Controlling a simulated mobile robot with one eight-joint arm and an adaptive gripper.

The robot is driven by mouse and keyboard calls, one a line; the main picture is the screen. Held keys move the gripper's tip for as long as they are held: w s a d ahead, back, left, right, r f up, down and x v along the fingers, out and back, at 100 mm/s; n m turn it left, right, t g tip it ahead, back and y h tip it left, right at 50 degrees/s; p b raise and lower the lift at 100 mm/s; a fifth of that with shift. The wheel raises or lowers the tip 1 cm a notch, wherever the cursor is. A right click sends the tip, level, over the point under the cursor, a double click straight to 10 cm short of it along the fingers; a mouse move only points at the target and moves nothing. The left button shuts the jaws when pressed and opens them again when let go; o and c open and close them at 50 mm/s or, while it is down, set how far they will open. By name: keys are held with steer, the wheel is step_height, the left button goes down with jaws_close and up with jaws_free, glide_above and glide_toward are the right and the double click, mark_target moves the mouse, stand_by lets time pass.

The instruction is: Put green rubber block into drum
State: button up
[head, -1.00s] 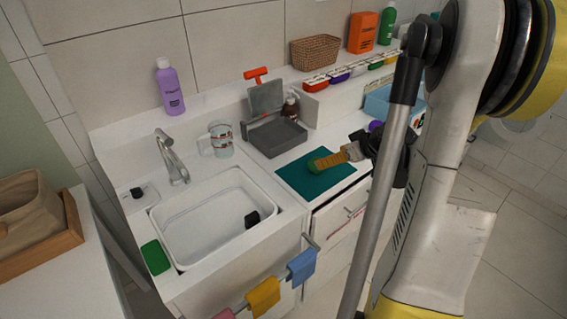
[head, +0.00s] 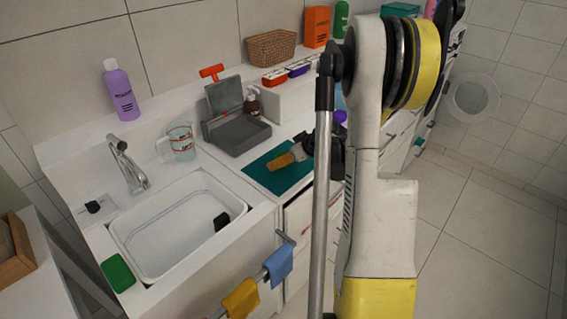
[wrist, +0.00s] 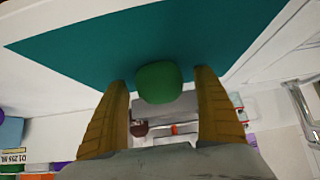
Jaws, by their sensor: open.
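A green rounded block (wrist: 159,82) shows in the wrist view against the teal mat. It lies between the fingertips of my gripper (wrist: 162,88), with a narrow gap on each side. My gripper is open, and its yellow ribbed fingers (head: 287,158) also show over the mat (head: 262,184) in the head view. I cannot make out the block there. A round white door ring (head: 472,97) stands at the far right. The drum itself does not show; my arm covers much of that area.
A sink basin (head: 158,262) lies left of the mat, with a green sponge-like piece (head: 118,272) on its edge. A grey open box (head: 237,137) and a measuring cup (head: 181,142) stand behind. The floor (head: 480,240) at right is clear.

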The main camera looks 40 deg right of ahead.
steer(key=shift+s+r, duration=0.1)
steer(key=c, duration=1.4)
steer(key=shift+c, duration=0.2)
